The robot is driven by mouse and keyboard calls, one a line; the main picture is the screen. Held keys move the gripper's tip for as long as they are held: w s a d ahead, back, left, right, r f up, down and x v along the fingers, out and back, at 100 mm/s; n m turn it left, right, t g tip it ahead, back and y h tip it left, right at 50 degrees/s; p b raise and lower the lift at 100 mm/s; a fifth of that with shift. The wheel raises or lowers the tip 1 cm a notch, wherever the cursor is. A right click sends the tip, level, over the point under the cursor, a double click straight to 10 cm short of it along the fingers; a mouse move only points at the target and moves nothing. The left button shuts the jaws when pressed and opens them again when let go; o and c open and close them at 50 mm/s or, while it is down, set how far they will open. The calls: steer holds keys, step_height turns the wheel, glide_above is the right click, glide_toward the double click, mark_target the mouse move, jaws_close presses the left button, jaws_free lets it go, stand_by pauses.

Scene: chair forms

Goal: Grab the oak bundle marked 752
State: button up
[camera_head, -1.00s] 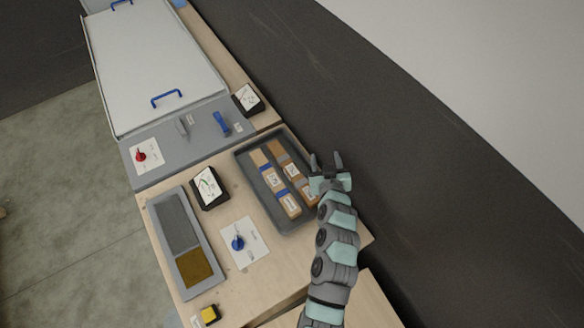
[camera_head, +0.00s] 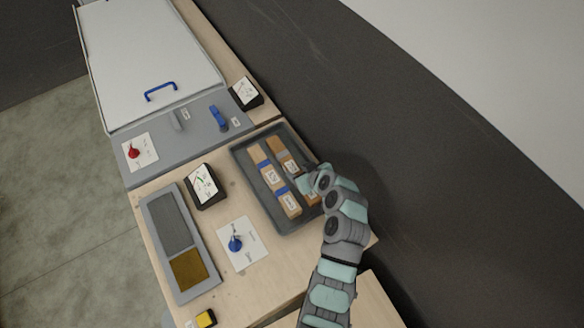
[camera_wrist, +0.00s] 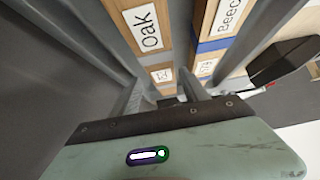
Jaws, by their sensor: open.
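The oak bundle (camera_head: 279,148) is a long wooden block with grey bands, lying on the right in a dark grey tray (camera_head: 238,163) in the head view. In the wrist view its OAK label (camera_wrist: 148,29) is clear, but the small number tag (camera_wrist: 162,76) is hard to read. A beech bundle (camera_wrist: 236,14) with blue bands lies beside it; it also shows in the head view (camera_head: 256,154). My gripper (camera_head: 307,178) is open and empty over the tray's right side, by the oak bundle's lower half. My arm partly hides that end.
Left of the tray are a gauge (camera_head: 204,186), a blue knob (camera_head: 236,243) on a white plate, and a grey panel (camera_head: 168,222) with two fields. A dark gauge box (camera_head: 245,93) stands beyond the tray. A dark wall rises on the right.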

mark_target(292, 167)
steer(key=shift+a+r+p+x, duration=0.15)
steer(key=shift+p+x, duration=0.2)
steer(key=shift+x, duration=0.9)
steer(key=shift+a+r+p+x, duration=0.15)
steer(key=shift+p+x, duration=0.2)
steer(key=shift+x, duration=0.85)
steer(key=shift+w+a+f, duration=0.15)
steer(key=shift+w+f, duration=0.1)
steer(key=shift+w, duration=0.1)
jaws_close()
